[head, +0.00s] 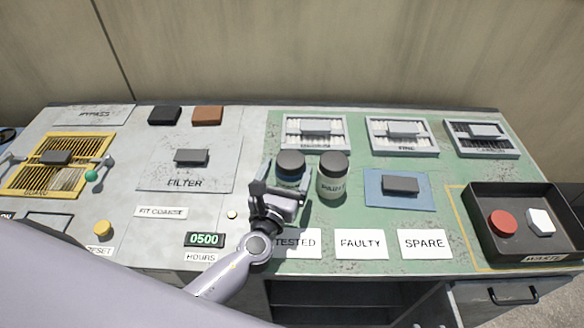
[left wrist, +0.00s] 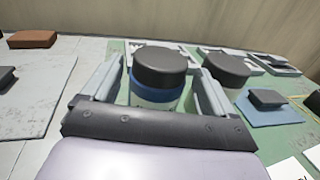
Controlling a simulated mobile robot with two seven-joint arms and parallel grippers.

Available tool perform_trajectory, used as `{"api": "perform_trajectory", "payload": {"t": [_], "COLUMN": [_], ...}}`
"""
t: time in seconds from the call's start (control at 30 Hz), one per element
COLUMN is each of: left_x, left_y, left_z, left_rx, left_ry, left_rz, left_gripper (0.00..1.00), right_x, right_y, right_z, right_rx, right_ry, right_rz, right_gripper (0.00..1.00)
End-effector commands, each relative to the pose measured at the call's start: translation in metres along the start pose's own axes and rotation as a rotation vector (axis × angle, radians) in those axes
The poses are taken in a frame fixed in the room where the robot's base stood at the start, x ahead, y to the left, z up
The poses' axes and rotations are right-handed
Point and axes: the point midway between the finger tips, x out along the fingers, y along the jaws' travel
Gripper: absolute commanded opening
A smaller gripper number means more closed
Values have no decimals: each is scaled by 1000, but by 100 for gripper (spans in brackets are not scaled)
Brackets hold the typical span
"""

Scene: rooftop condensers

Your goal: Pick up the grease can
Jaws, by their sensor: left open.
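A can with a dark lid and a blue band (head: 290,171) stands upright on the green part of the bench; its label is hidden, so I cannot read whether it says grease. It also shows in the left wrist view (left wrist: 159,75). A second dark-lidded can, marked PAINT (head: 332,181), stands close on its right. My left gripper (head: 284,188) is open, with one finger on each side of the blue-banded can. In the left wrist view the right finger lies between the two cans. I cannot tell whether the fingers touch either can. My right gripper is not in view.
A blue mat (head: 372,194) with a dark block lies right of the cans. Several white-framed filters, such as one (head: 314,148), lie behind. Label cards, including FAULTY (head: 361,244), lie in front. A dark waste tray (head: 480,240) stands at the right.

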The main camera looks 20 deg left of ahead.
Motion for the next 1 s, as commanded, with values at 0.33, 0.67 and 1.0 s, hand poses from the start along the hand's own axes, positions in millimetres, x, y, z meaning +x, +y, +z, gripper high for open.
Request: {"api": "perform_trajectory", "payload": {"t": [0.33,0.67,1.0], "left_x": [43,54,54], "left_y": [0,0,0], "left_z": [0,0,1], "left_rx": [-3,-6,-6], "left_ry": [-1,1,-2], "left_rz": [2,1,2], "left_gripper": [87,87,35], "right_x": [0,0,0], "right_y": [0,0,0], "right_z": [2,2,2], "right_rx": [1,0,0], "right_ry": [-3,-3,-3], "right_rz": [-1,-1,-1], "right_gripper": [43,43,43]}}
